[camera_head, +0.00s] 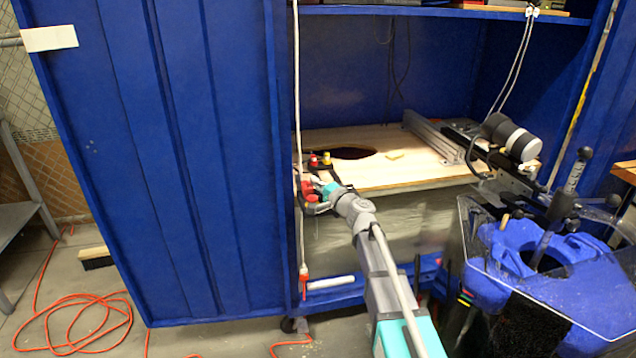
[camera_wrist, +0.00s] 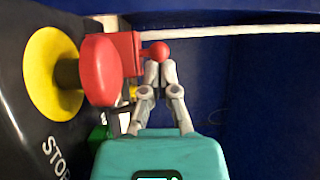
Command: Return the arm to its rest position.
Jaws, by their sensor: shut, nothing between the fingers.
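My arm reaches from the bottom of the head view to the front left edge of the wooden bench top. My gripper (camera_head: 311,203) is at its far end, beside small red parts. In the wrist view my gripper (camera_wrist: 160,70) has its fingertips together, with nothing between them. A red lever with a ball knob (camera_wrist: 158,52) is just past the tips; I cannot tell if they touch it. A red mushroom button (camera_wrist: 101,70) on a yellow disc (camera_wrist: 50,72) marked STOP stands left of the fingers.
A tall blue cabinet door (camera_head: 170,160) stands open left of my arm. The wooden top (camera_head: 385,172) has a dark round hole. A blue thruster-like unit (camera_head: 530,250) stands close on the right. A white cord (camera_head: 297,110) hangs near my gripper. Orange cable (camera_head: 75,325) lies on the floor.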

